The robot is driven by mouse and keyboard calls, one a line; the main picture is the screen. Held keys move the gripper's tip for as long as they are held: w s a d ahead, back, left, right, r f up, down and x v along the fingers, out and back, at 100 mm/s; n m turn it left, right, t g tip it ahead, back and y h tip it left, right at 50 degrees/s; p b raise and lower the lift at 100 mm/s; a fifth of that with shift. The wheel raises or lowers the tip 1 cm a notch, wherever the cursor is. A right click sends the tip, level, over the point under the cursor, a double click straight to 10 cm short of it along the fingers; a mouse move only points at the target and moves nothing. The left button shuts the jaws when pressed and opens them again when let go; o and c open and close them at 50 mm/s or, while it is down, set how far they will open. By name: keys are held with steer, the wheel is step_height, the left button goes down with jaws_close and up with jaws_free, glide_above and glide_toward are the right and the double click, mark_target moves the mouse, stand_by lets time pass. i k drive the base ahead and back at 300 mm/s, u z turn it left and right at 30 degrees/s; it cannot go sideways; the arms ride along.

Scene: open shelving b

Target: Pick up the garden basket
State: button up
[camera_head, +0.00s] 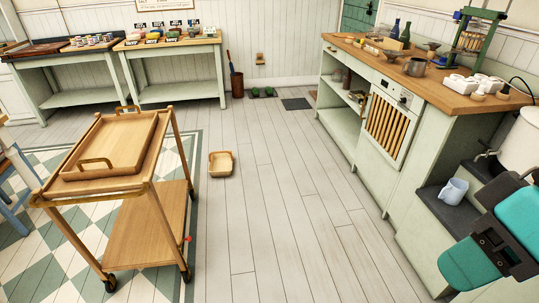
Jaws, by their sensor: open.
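A small tan, shallow, open-topped container (220,163) that looks like the garden basket lies on the wooden floor in the middle left of the head view. It sits just right of the checkered mat's edge, clear of the trolley. It is small in the picture, so its weave and handle cannot be made out. My teal and black arm parts show at the lower right, far from the basket. No gripper fingers can be made out there.
A wooden trolley (160,222) bearing a handled tray (112,148) stands left of the basket. A long counter (440,86) with bottles and cups runs along the right. Two tables stand at the back left.

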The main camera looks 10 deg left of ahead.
mark_target(221, 163)
steer(key=u, duration=0.05)
steer(key=i, duration=1.25)
steer(key=u, duration=0.7)
steer(key=i, duration=2)
steer(key=u, duration=0.95)
steer(key=i, duration=1.15)
steer(key=u, duration=0.25)
